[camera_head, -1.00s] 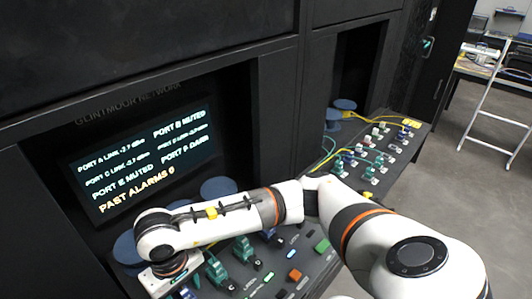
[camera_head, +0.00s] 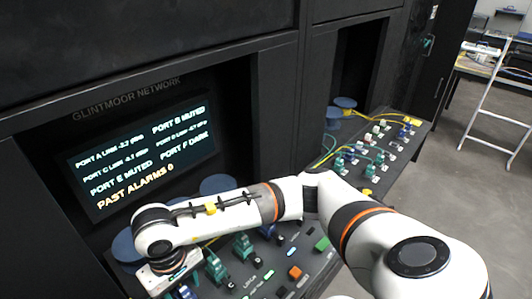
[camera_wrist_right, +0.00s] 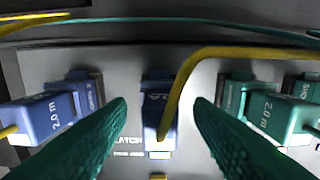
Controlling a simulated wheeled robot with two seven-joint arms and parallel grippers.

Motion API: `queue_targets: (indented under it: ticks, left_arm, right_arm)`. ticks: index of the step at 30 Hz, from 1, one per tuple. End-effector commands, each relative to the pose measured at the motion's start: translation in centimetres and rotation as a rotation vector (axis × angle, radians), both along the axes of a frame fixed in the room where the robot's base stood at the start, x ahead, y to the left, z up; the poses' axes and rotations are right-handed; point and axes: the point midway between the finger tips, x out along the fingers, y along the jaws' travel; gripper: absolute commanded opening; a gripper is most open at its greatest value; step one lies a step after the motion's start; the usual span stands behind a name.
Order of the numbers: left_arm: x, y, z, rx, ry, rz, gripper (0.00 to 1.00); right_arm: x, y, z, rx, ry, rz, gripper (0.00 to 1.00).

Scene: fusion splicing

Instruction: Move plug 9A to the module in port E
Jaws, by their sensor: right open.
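My right arm reaches across the panel from the right in the head view, and its hand (camera_head: 172,272) is low at the left with the fingertips hidden. In the right wrist view my right gripper (camera_wrist_right: 160,105) is open, its two green fingers on either side of a blue plug (camera_wrist_right: 157,100). A yellow cable rises from that plug and bends to the right. The fingers appear apart from the plug. I cannot read 9A on any plug. The display (camera_head: 140,160) reads port E muted and port F dark. Which module is in port E cannot be told. My left gripper is not in view.
In the wrist view another blue plug (camera_wrist_right: 50,115) stands at left and a green plug (camera_wrist_right: 270,115) at right. Green plugs (camera_head: 243,247) and an orange block (camera_head: 294,272) sit on the near panel. More plugs crowd the far panel (camera_head: 412,148).

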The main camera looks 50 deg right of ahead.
Motion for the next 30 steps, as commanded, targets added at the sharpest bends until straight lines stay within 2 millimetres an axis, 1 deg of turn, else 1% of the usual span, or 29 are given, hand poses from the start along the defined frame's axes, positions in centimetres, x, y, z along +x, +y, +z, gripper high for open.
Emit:
queue_targets:
  ticks: [4, 5, 6, 13, 20, 30]
  left_arm:
    - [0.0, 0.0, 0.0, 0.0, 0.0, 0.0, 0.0]
    - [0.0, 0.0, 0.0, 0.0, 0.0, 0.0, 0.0]
    - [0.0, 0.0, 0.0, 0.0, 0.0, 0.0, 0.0]
    - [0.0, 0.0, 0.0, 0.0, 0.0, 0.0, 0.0]
    - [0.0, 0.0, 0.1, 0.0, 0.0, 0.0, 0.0]
    - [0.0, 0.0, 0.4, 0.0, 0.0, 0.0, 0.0]
  right_arm:
    - [0.0, 0.0, 0.0, 0.0, 0.0, 0.0, 0.47]
    - [0.0, 0.0, 0.0, 0.0, 0.0, 0.0, 0.44]
    - [0.0, 0.0, 0.0, 0.0, 0.0, 0.0, 0.37]
    - [0.0, 0.0, 0.0, 0.0, 0.0, 0.0, 0.0]
    - [0.0, 0.0, 0.1, 0.0, -0.001, 0.0, 0.0]
    - [0.0, 0.0, 1.4, 0.001, -0.002, -0.001, 0.0]
